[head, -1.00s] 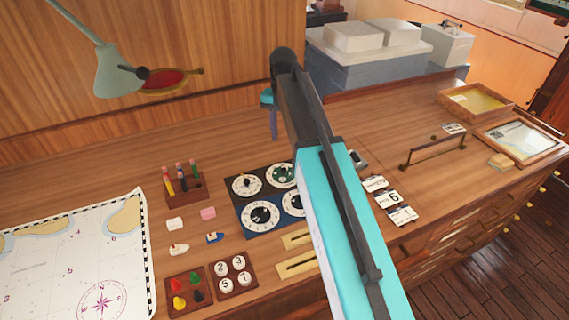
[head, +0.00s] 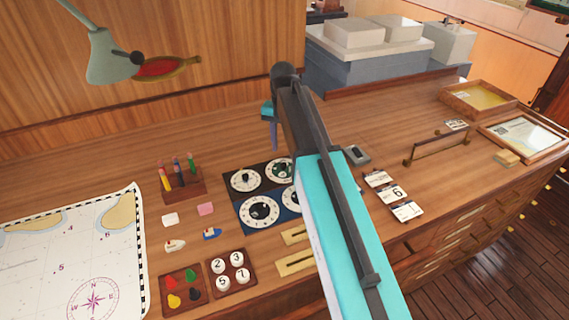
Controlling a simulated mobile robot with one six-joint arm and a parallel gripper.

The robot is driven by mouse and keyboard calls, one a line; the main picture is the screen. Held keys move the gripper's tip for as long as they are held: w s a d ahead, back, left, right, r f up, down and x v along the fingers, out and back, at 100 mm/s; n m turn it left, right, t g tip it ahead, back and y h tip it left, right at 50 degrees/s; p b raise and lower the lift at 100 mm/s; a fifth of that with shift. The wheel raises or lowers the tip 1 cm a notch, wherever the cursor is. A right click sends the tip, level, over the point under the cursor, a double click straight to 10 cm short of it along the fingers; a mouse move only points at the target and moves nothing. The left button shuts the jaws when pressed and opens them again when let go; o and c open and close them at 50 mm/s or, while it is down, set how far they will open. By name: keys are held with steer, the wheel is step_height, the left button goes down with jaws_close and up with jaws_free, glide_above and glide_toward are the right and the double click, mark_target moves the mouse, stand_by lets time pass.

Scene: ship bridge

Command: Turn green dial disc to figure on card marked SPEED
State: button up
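The dial panel (head: 241,198) lies on the desk and bears several round dials with black and white faces. The green dial disc (head: 279,172) is at its back right, partly hidden by my arm. Several white cards lie right of my arm; one card (head: 395,193) shows a 6. The word on each card is too small to read, so I cannot tell which is SPEED. My gripper (head: 270,125) points down behind my arm, in the picture just above the green dial. Only part of a finger shows, so its opening is hidden. I see no contact with the dial.
A chart (head: 75,250) covers the left. A lamp (head: 112,58) hangs at back left. A rail handle (head: 440,146) stands right.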

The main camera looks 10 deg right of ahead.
mark_target(284, 164)
steer(key=shift+f+b, duration=1.85)
steer(key=shift+f, duration=1.45)
jaws_close()
